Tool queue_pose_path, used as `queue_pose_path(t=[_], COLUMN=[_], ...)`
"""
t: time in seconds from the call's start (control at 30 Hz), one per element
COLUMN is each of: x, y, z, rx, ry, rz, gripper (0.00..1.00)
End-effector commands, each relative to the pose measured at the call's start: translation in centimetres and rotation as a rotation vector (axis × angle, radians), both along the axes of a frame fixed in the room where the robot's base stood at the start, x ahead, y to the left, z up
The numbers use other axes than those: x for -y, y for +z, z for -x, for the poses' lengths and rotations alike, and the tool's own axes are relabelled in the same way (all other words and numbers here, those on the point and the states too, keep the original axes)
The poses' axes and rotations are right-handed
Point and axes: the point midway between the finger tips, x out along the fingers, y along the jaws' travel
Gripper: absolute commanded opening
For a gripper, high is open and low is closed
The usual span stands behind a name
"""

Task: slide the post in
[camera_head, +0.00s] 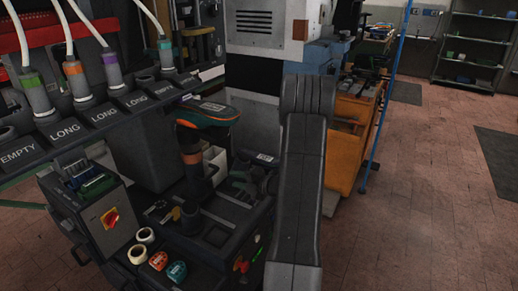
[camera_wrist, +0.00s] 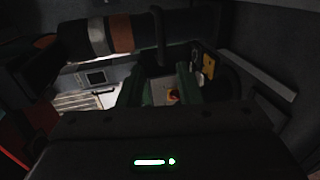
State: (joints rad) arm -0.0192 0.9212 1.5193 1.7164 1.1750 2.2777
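The post (camera_head: 191,150) is a dark upright column with an orange band in the head view. A dark shoe-like piece with an orange edge (camera_head: 208,112) sits at its top. In the wrist view the post (camera_wrist: 122,34) crosses the top of the picture, with a grey and an orange band. My gripper (camera_wrist: 160,88) shows two dark greenish fingers set apart, with a gap between them and nothing held. The post lies beyond the fingers, apart from them as far as I can tell. In the head view my arm stands in front, and the fingers are not clear.
A console with a red-and-yellow switch (camera_head: 110,218) stands at the left. Tape rolls (camera_head: 141,245) lie at the front. A rack with labelled slots (camera_head: 65,131) hangs above. An orange cart (camera_head: 347,150) stands behind my arm. The brick floor (camera_head: 420,200) at the right is open.

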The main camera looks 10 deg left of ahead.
Motion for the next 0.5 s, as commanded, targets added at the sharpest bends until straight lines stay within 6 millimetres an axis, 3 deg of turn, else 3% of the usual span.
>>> queue_pose_path(t=[0.5], x=[-8.5], y=[-1.9], z=[-3.0], rx=[0.0], ry=[0.003], rz=[0.002], gripper=[0.32])
